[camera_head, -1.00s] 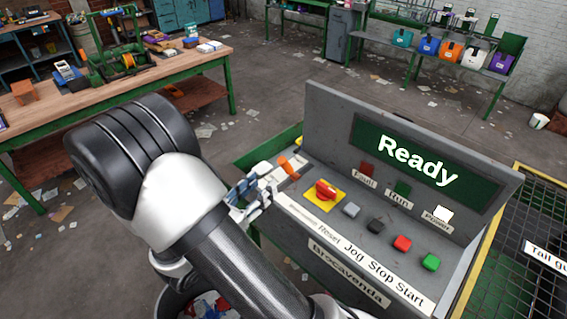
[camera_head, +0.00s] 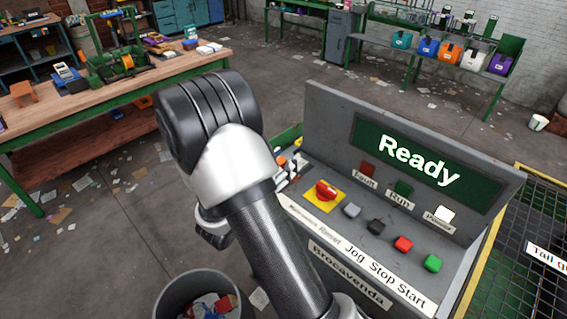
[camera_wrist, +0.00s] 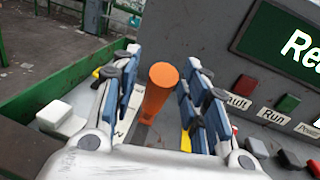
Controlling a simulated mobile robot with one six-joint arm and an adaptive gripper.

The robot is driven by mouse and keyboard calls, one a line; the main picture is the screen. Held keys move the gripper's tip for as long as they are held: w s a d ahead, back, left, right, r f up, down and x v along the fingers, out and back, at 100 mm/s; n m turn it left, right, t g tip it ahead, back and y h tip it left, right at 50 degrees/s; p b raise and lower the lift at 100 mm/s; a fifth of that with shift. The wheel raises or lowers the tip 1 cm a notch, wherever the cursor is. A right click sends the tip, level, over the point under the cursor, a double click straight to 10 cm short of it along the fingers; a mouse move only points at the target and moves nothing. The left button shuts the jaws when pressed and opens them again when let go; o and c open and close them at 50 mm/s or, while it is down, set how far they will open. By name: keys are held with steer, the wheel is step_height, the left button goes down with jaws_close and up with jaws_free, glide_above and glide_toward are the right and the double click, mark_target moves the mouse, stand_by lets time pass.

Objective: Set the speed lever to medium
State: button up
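The speed lever has an orange handle (camera_wrist: 160,88) and stands up from the grey console, in the middle of the wrist view. My gripper (camera_wrist: 162,62) is open, with one blue-padded finger on each side of the handle. Gaps show between the handle and the pads. In the head view a bit of the orange handle (camera_head: 281,161) shows at the console's left end, and my arm hides most of my gripper. The lever's position marks are mostly hidden, so its setting cannot be read.
The console's display (camera_head: 418,160) reads "Ready". A red knob on a yellow plate (camera_head: 325,193) sits just right of the lever, followed by grey, black, red and green buttons (camera_head: 432,263). A bin (camera_head: 205,285) stands in front of the console. A wooden workbench (camera_head: 110,92) is at the left.

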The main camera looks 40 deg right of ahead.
jaws_close()
stand_by(0.3)
stand_by(0.3)
